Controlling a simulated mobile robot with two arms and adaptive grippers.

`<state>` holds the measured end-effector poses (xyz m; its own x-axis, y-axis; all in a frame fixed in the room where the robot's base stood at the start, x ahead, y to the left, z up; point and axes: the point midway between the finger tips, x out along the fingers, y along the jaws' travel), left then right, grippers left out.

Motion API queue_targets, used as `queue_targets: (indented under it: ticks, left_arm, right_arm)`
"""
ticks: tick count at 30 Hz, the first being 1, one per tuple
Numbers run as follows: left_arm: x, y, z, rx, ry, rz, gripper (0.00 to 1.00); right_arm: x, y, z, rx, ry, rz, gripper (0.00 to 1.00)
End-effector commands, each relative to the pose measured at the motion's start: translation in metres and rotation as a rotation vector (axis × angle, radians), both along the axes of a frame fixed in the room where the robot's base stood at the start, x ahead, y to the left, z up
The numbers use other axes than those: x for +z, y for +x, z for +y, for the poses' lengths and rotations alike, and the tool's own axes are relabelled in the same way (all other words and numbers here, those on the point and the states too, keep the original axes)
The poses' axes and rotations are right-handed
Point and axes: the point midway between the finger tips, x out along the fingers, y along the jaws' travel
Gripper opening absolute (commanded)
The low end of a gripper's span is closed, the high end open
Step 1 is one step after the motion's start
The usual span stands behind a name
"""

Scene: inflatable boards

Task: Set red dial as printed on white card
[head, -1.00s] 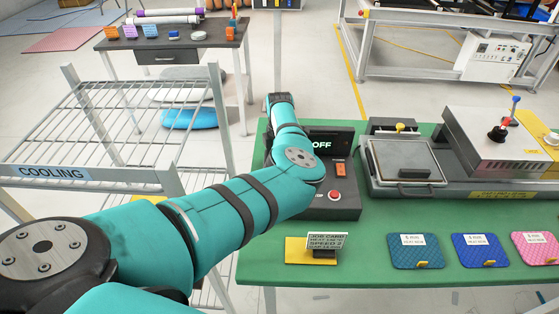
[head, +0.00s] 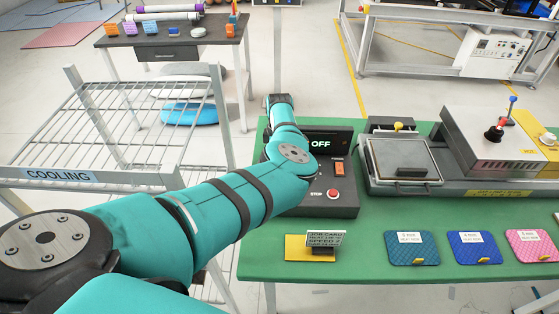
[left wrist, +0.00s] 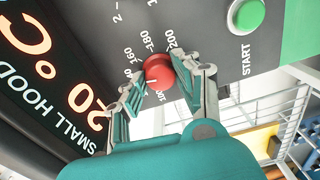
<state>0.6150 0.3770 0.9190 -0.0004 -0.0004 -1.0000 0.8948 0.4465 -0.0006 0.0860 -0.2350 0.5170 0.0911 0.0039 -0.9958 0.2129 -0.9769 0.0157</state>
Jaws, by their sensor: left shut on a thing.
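The red dial (left wrist: 159,72) is on a dark panel in the left wrist view, ringed by white numbers such as 160, 180 and 200. It bears a white pointer line, but I cannot tell which number it meets. My left gripper (left wrist: 160,84) is shut on the dial, a finger on each side. In the head view the dial and fingers are hidden behind my left arm. The white card (head: 326,239) stands in a dark holder on a yellow base; its heading reads JOB CARD and a line reads SPEED 2, other lines are blurred. My right gripper is out of view.
Beside the dial are a green START button (left wrist: 248,14) and a SMALL HOOD display (left wrist: 40,80) reading 20 °C. The control box has an OFF display (head: 320,144) and a red STOP button (head: 333,194). A cooling rack (head: 62,176) stands left; several mats lie right.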

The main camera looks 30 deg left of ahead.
Motion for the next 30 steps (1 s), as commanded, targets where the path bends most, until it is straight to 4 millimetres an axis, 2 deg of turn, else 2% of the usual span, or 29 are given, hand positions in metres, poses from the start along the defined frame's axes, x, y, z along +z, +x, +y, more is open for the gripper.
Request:
queue_targets:
  ticks: [9, 10, 15, 24, 26, 30]
  left_arm:
    - [0.001, 0.001, 0.0, -0.001, 0.0, -0.002, 0.0]
    - [0.001, 0.001, 0.0, -0.001, 0.0, -0.002, 0.34]
    - [0.0, 0.001, 0.0, 0.0, 0.0, -0.001, 0.55]
    - [0.003, 0.001, 0.0, 0.0, 0.0, -0.001, 0.55]
    - [0.008, 0.001, 0.0, 0.0, 0.001, -0.003, 0.55]
    - [0.03, 0.001, 0.0, 0.001, 0.002, -0.004, 0.55]
  right_arm:
    - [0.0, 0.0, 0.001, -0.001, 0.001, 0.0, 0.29]
    - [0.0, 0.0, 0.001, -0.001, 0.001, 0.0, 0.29]
    - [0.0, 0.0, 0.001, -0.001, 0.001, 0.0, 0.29]
    - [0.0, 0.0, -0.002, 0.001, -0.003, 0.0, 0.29]
    - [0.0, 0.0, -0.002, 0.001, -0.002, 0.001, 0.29]
    - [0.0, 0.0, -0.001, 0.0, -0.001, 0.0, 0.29]
